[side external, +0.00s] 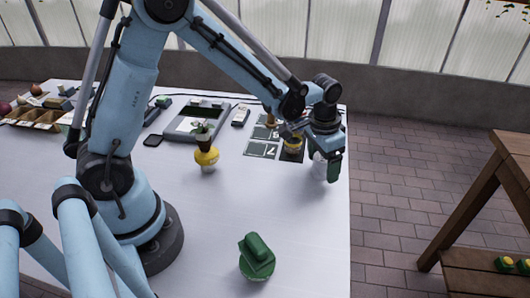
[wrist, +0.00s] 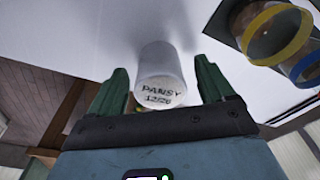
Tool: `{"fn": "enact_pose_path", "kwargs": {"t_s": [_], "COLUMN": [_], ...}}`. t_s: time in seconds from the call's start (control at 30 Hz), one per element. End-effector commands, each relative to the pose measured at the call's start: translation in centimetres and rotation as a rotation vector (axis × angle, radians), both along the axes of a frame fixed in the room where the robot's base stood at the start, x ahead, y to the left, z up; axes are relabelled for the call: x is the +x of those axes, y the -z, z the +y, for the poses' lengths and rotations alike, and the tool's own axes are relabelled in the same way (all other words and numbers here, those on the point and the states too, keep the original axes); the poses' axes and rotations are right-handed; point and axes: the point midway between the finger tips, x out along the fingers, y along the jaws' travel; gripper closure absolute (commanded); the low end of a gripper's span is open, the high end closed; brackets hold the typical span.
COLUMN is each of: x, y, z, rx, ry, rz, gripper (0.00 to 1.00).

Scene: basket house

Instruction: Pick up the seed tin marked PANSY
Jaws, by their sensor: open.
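The seed tin (wrist: 160,65) is a white cylinder with dark lettering on its end that reads PANSY, with smaller characters below. In the wrist view it lies between the two green fingers of my gripper (wrist: 160,85), with a visible gap on each side. In the side view my gripper (side external: 325,168) is low near the table's right edge, and a pale part of the tin (side external: 318,158) shows beside the fingers. The fingers are open, and most of the tin is hidden there by the gripper.
A container with a yellow band (wrist: 272,33) and one with a blue band (wrist: 305,65) stand close by. Dark marked cards (side external: 262,150) lie left of the gripper. A yellow vase (side external: 207,156) and a green object (side external: 257,257) stand on the white table (side external: 310,240), whose front right is clear.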

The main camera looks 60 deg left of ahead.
Motion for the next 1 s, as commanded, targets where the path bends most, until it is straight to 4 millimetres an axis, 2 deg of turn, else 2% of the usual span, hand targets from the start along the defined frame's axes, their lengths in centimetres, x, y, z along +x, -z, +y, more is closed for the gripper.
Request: {"fn": "enact_pose_path", "kwargs": {"t_s": [0.13,0.53,0.83,1.0], "x": [0.0,0.0,0.0,0.0], "y": [0.0,0.0,-0.2,-1.3], "z": [0.0,0.0,0.0,0.0], "rx": [0.000,0.000,0.000,0.000], "ry": [0.000,0.000,0.000,0.000], "rz": [0.000,0.000,0.000,0.000], "gripper": [0.18,0.78,0.79,0.79]}}
